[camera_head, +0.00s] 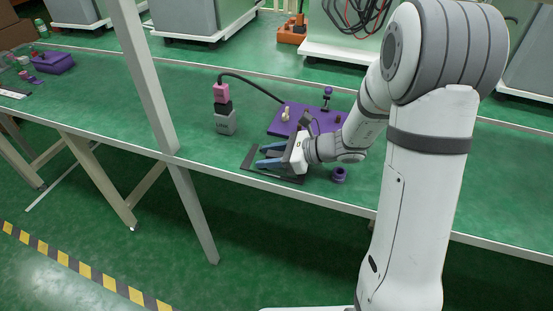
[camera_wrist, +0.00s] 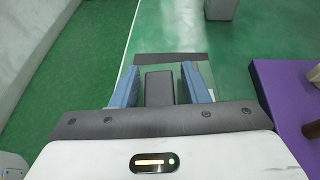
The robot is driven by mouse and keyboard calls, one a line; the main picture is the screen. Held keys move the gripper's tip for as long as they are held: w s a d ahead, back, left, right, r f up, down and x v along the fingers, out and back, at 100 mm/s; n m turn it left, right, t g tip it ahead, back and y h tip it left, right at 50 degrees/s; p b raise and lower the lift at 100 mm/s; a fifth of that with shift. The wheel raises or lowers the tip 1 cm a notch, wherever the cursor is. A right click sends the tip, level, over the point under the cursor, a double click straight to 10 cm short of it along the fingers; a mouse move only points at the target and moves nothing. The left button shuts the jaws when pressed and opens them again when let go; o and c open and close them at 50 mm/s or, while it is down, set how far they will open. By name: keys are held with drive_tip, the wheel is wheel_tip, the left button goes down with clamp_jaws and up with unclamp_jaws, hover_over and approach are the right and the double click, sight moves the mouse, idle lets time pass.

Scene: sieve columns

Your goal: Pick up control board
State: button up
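My gripper (camera_head: 270,155) is low over the green table near its front edge, pointing left. Its two blue fingers stand apart; they also show in the wrist view (camera_wrist: 158,88). A dark flat piece (camera_head: 249,156) lies on the table under and around the fingers. In the wrist view a dark grey block (camera_wrist: 158,86) shows between the fingers, with narrow gaps on both sides, and a dark flat strip (camera_wrist: 180,58) shows just past the fingertips. I cannot tell for sure which of these is the control board. My gripper and fingers hide part of the dark piece.
A purple board (camera_head: 290,126) with small parts stands behind my gripper. A grey, black and pink stack (camera_head: 225,122) with a black hose stands farther back left. A purple round part (camera_head: 339,174) is to the right. A metal post (camera_head: 148,85) rises at the front edge. The table's left middle is clear.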

clamp_jaws()
